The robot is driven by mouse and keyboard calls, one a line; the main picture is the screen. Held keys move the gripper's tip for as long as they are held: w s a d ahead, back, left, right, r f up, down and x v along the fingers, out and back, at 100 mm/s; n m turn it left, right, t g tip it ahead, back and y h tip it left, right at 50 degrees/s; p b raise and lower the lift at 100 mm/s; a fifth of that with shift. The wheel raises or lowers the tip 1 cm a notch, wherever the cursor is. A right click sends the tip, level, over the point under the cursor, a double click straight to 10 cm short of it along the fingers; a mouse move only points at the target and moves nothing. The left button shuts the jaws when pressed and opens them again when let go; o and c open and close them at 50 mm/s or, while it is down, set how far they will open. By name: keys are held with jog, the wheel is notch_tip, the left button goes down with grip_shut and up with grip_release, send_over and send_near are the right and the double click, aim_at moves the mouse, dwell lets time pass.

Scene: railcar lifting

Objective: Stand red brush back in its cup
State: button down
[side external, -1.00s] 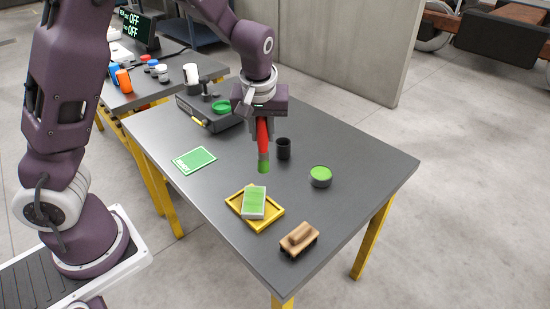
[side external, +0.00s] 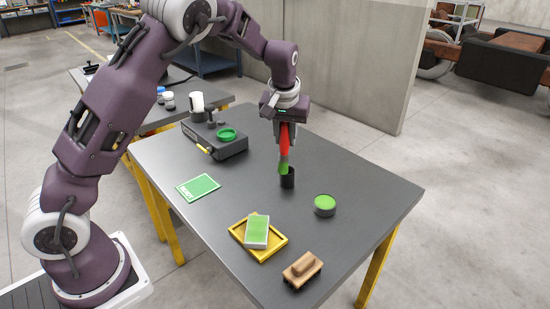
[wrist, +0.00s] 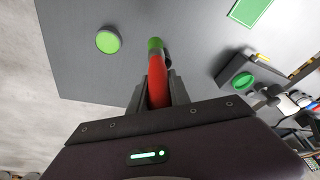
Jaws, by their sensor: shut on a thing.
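The red brush (side external: 284,139) hangs upright, bristles down, with a red handle and a green lower end. My gripper (side external: 284,142) is shut on its handle; the wrist view shows the red handle (wrist: 158,80) between the fingers (wrist: 157,92). The black cup (side external: 287,180) stands on the grey table. The green end is at the cup's mouth in the side view, overlapping its rim; I cannot tell how far inside it is. In the wrist view the cup is mostly hidden behind the brush.
A round tin with green top (side external: 325,205) stands right of the cup. A yellow tray (side external: 239,233) with a green-and-white block, a wooden scrub brush (side external: 302,269), a green card (side external: 198,187) and a dark box (side external: 228,147) are also on the table.

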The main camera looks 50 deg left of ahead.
jog(key=w+a+m, duration=0.2)
jog(key=w+a, duration=0.4)
jog(key=w, duration=0.1)
notch_tip(320, 180, down, 9)
jog(key=shift+w+r+t+h, duration=0.15)
jog(key=shift+w+t+h, duration=0.15)
jog(key=shift+h, duration=0.1)
jog(key=shift+f, duration=1)
jog(key=c, duration=1.1)
grip_release()
